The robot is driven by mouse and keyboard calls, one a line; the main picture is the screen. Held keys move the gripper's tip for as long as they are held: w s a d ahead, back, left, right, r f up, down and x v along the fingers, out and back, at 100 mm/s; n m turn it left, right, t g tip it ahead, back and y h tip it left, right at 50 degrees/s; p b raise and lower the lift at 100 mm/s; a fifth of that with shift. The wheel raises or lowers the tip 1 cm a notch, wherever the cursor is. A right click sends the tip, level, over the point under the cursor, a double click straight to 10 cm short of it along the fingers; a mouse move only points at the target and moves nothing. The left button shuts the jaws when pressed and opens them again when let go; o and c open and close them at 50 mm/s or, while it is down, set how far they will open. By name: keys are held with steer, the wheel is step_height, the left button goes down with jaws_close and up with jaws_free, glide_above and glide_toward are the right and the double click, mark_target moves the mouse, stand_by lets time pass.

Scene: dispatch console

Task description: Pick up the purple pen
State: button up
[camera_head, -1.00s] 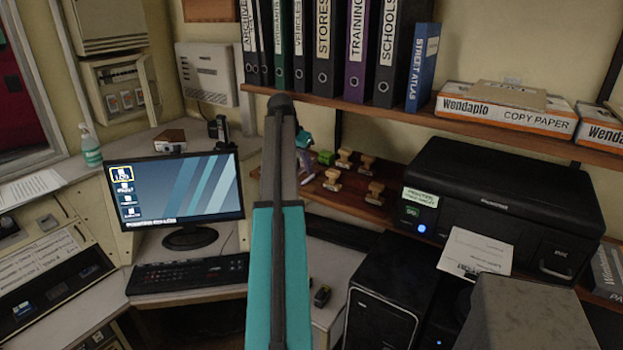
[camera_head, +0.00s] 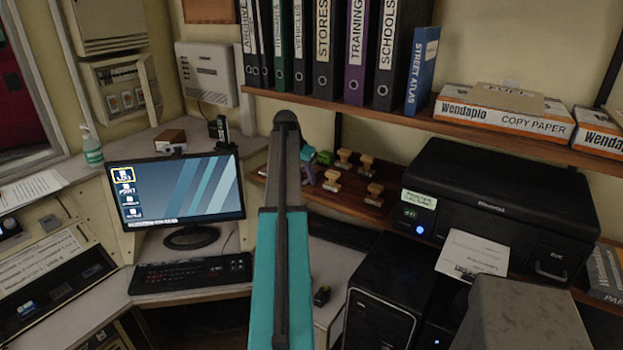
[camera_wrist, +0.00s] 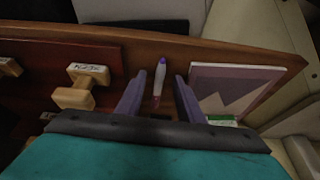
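The purple pen (camera_wrist: 157,82) shows in the wrist view as a slim pen with a purple tip and a pale body. It lies on the brown wooden shelf, pointing away from the wrist. My gripper (camera_wrist: 160,77) is open, with one finger on each side of the pen and gaps visible between. In the head view, my gripper (camera_head: 308,165) shows only partly beside my arm at the shelf, and the pen cannot be made out.
Wooden stamps (camera_head: 343,160) stand on the shelf, one (camera_wrist: 80,86) left of the fingers. An upper shelf (camera_head: 400,117) with binders overhangs. A printer (camera_head: 495,205) is to the right.

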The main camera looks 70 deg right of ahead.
steer(key=shift+c, duration=0.4)
jaws_close()
steer(key=shift+r, duration=0.2)
steer(key=shift+r+b, duration=0.85)
steer(key=shift+r, duration=0.75)
steer(key=s+a+b, duration=0.1)
steer(key=s+a, duration=0.1)
steer(key=a, duration=0.5)
steer(key=s+a+r+b, duration=0.1)
steer(key=s+a+b, duration=0.1)
steer(key=a, duration=0.6)
steer(key=shift+s+r, duration=0.25)
steer(key=shift+s, duration=0.35)
